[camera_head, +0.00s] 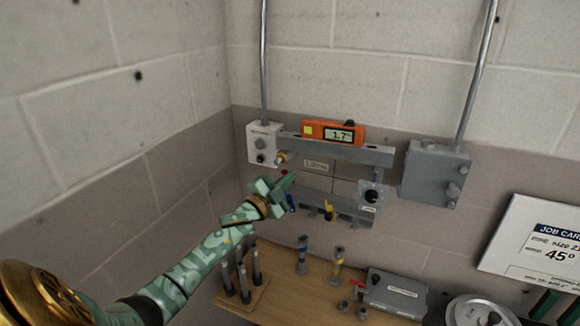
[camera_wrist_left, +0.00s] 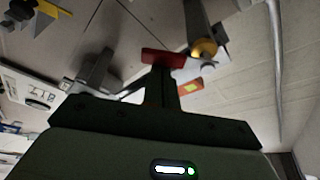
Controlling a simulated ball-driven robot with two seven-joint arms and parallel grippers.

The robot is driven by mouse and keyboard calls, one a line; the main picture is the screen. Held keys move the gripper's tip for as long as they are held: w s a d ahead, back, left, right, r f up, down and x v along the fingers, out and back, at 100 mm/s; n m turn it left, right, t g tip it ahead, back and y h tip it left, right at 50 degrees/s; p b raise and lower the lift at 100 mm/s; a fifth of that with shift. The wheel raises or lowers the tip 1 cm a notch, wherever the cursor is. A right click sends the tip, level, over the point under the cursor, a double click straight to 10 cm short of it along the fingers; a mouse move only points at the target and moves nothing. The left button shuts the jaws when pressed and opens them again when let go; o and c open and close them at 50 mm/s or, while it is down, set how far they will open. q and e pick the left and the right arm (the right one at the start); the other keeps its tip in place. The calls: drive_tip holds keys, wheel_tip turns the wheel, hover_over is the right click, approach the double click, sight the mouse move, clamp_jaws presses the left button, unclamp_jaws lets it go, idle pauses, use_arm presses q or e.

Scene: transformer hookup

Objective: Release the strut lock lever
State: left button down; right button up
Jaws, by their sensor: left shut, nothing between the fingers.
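The grey strut frame (camera_head: 345,153) is mounted on the wall, with an upper and a lower rail. A small red part (camera_head: 284,172), which looks like the lock lever, shows at the left of the frame, just above my left gripper's tips. My left gripper (camera_head: 287,181) is shut and empty, reaching up to the frame. In the left wrist view the red part (camera_wrist_left: 163,57) lies across the end of my shut fingers (camera_wrist_left: 162,82); I cannot tell whether they touch. My right gripper is not in view.
An orange level (camera_head: 333,133) reading 1.7 sits on the upper rail. Grey boxes with conduits flank the frame, one on the left (camera_head: 262,144) and one on the right (camera_head: 435,174). Below, a wooden bench (camera_head: 290,298) holds several upright fittings and a grey box (camera_head: 394,292).

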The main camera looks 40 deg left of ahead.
use_arm(q)
drive_tip(key=shift+s+a+f+m+g+h+p, duration=0.1)
drive_tip(key=shift+a+f+m+g+h+p, duration=0.25)
drive_tip(key=shift+m, duration=0.95)
drive_tip(key=shift+s+a+f+m+g+p, duration=0.1)
drive_tip(key=shift+a+f+m+g, duration=0.3)
drive_tip(key=shift+m, duration=0.9)
drive_tip(key=shift+s+a+f+m+g+h+p, duration=0.15)
drive_tip(key=shift+a+m+g, duration=0.4)
drive_tip(key=shift+m, duration=0.75)
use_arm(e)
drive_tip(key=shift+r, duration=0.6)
use_arm(q)
drive_tip(key=shift+a, duration=0.1)
drive_tip(key=shift+f, duration=0.1)
